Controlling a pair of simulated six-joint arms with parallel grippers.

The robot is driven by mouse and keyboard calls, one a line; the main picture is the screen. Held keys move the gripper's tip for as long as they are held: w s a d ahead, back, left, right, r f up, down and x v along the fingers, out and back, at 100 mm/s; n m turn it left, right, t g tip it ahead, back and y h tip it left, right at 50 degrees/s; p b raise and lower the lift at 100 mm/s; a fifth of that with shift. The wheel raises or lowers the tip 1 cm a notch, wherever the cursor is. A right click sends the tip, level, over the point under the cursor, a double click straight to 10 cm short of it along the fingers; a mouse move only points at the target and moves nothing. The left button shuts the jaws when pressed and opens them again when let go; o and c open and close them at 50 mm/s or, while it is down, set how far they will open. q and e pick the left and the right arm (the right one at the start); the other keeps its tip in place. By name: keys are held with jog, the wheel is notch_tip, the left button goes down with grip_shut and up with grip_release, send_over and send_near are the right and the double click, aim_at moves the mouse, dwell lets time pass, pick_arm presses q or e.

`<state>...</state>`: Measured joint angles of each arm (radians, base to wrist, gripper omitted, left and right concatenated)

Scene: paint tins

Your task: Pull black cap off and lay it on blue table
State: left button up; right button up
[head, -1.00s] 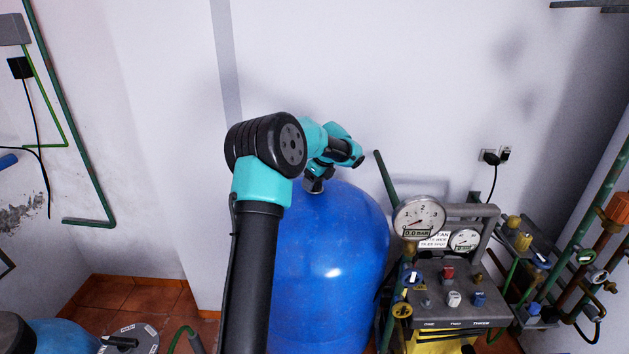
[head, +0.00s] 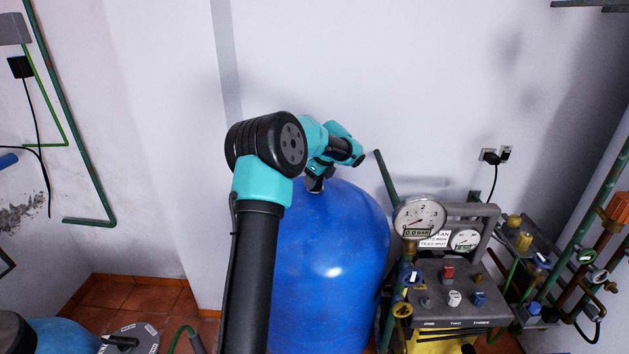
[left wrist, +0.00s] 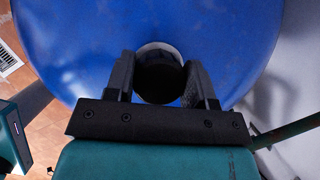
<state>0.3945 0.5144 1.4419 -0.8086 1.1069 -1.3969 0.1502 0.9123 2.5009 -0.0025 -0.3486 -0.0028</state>
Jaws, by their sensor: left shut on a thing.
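The black cap (left wrist: 160,80) shows between the two fingers in the left wrist view, at the top of a large blue tank (head: 335,260). A pale collar (left wrist: 160,48) shows just behind the cap. My left gripper (left wrist: 160,75) is shut on the black cap, one finger on each side. In the head view my left gripper (head: 316,182) is small and partly hidden by my wrist, at the tank's top. I cannot tell whether the cap is apart from the collar. My right gripper is not in view. No blue table can be made out.
A gauge panel (head: 450,285) with dials and valves stands right of the tank, with a green pipe (head: 385,180) between. Green and brown pipes are at the far right. A pale wall is close behind. Another blue vessel (head: 60,335) is at the lower left.

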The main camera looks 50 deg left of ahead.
pick_arm(q)
jog(key=shift+r, duration=1.9)
jog(key=shift+r, duration=0.15)
jog(key=shift+r, duration=1.85)
